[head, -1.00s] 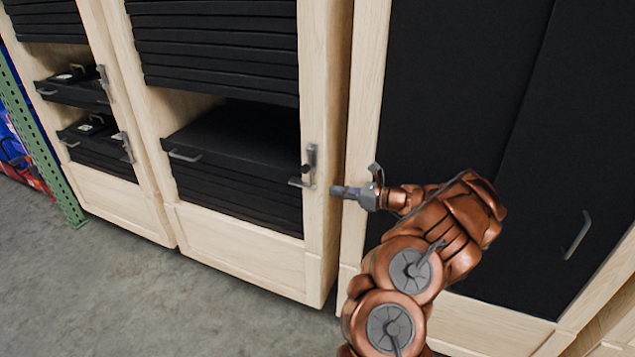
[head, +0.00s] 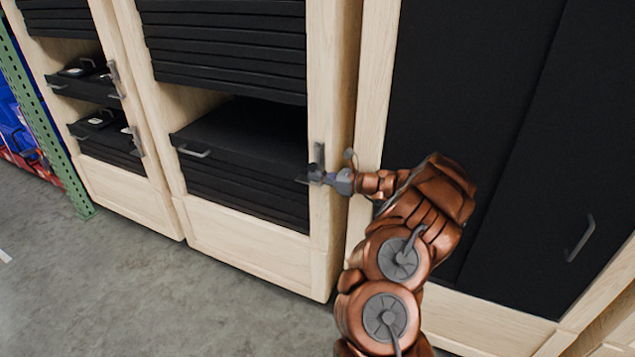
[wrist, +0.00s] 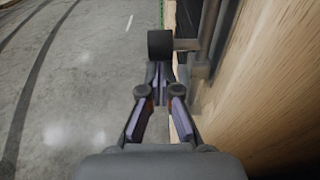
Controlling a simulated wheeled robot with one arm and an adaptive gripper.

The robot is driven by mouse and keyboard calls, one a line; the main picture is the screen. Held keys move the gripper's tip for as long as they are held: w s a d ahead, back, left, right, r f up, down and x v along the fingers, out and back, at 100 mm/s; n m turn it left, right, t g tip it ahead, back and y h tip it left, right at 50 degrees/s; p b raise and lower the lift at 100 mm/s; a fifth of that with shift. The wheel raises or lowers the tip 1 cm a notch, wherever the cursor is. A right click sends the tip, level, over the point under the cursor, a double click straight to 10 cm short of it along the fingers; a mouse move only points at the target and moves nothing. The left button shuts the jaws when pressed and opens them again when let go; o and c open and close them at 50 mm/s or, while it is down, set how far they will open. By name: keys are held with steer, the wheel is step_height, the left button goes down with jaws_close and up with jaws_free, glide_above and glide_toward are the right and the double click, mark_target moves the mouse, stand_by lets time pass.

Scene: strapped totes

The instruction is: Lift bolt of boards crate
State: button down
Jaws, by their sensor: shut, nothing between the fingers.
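The boards crate is a pale wooden cabinet (head: 255,262) with stacked black boards (head: 250,195) in its opening. Its grey metal bolt (head: 319,153) is mounted on the right post. My gripper (head: 316,174) is at the lower part of the bolt and hides some of it. A short grey stem (wrist: 186,44) joins the knob to the bolt's bracket on the wood. I cannot tell whether the fingertips touch the knob.
A similar cabinet (head: 130,190) with black boards and bolts stands to the left. A tall black-doored cabinet (head: 470,110) with a grey handle (head: 580,238) stands right, close to my arm. A green rack post (head: 45,130) is far left. Grey floor (head: 110,290) in front is clear.

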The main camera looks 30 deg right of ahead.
steer(key=shift+s+r, duration=0.1)
steer(key=shift+r, duration=0.2)
steer(key=shift+d+r+p, duration=0.1)
steer(key=shift+r+p, duration=0.55)
steer(key=shift+r, duration=1.05)
steer(key=b, duration=0.3)
glide_toward(315, 165)
step_height(315, 165, down, 4)
steer(key=shift+s+f, duration=0.1)
steer(key=shift+f, duration=0.1)
